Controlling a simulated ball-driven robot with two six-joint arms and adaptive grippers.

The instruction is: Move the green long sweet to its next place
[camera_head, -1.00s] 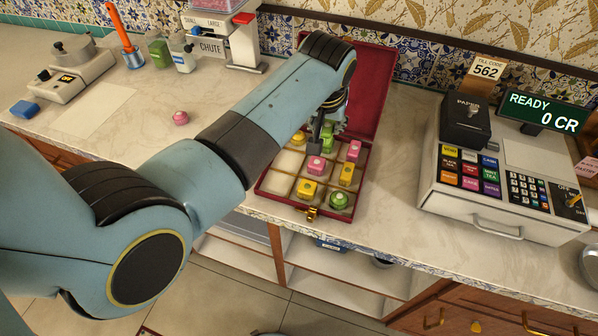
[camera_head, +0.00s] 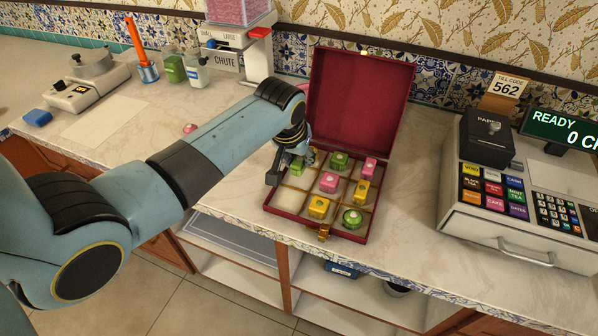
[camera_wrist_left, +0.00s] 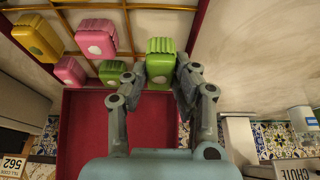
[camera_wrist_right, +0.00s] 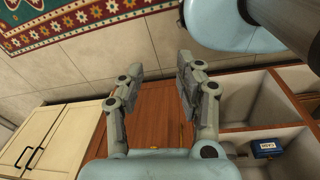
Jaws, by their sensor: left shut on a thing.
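The green long sweet (camera_wrist_left: 160,62) is ribbed with a pale spot and sits between the fingers of my left gripper (camera_wrist_left: 157,78) in the left wrist view. In the head view this green sweet (camera_head: 297,166) shows beside my left gripper (camera_head: 286,166), over the far left compartment of the red box (camera_head: 265,208). I cannot tell whether it touches the compartment floor. Another green sweet (camera_head: 339,160) lies in the far middle compartment. The middle left and near left compartments look empty. My right gripper (camera_wrist_right: 157,85) is open and empty, and it shows only in the right wrist view.
Pink (camera_head: 329,182), yellow (camera_head: 318,206) and green (camera_head: 352,218) sweets fill other compartments. The box lid (camera_head: 358,100) stands open behind. A till (camera_head: 515,205) is on the right. A loose pink sweet (camera_head: 190,128) lies on the counter behind my left arm.

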